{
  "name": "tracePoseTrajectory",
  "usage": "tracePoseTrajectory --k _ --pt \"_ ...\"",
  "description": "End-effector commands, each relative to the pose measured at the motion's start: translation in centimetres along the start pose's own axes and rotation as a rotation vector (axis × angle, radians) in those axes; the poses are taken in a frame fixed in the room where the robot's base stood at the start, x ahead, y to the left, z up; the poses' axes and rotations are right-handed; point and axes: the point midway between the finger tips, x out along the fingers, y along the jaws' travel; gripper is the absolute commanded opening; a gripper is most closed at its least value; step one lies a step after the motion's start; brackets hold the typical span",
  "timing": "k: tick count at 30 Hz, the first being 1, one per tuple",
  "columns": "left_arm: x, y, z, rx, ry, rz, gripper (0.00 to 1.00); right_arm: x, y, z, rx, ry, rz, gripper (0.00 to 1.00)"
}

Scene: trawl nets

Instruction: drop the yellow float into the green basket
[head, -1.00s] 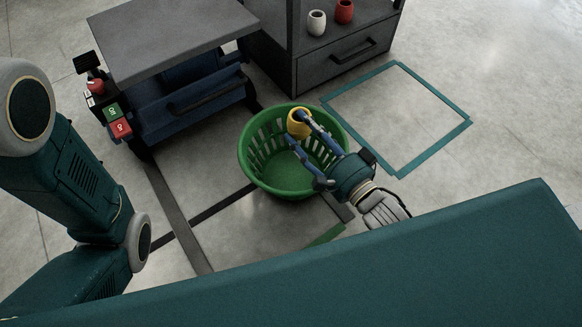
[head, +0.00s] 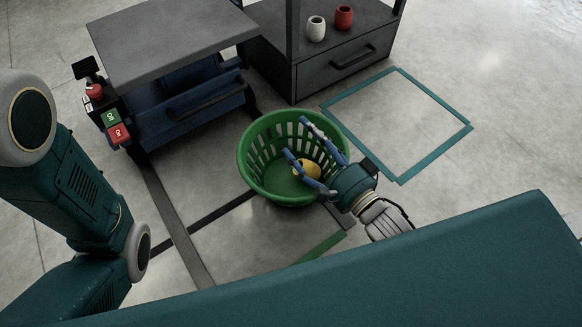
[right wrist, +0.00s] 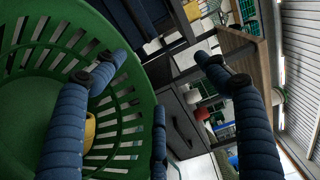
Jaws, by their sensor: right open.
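The green basket (head: 254,186) stands on the floor in the middle of the head view. The yellow float (head: 306,168) lies inside it, low down on its right side, partly hidden by a finger of my right gripper. My right gripper (head: 295,138) is open and empty, its fingers over the basket's right part. In the right wrist view the basket (right wrist: 20,120) fills the left side, and a bit of the yellow float (right wrist: 90,128) shows behind a finger. My left gripper is not in view; only my left arm shows.
A grey-topped blue cart (head: 170,40) with red and green buttons stands behind left. A dark drawer cabinet (head: 340,70) behind bears a white float (head: 316,28) and a red float (head: 343,17). A teal square outline (head: 440,100) marks clear floor at right.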

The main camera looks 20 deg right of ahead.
Motion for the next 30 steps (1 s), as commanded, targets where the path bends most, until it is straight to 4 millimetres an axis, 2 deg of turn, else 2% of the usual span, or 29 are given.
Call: tracePoseTrajectory --k 12,16,21,30 --pt "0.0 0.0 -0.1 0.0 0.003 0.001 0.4 -8.2 0.1 0.0 0.001 0.0 0.005 0.73" --pt "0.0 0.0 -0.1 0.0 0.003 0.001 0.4 -10.2 0.1 0.0 0.001 0.0 0.004 0.73" --pt "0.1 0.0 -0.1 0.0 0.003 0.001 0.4 -11.3 0.0 0.0 -0.001 0.0 0.001 0.73" --pt "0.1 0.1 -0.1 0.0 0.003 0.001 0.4 -11.4 0.0 0.0 -0.001 0.0 -0.001 0.73"
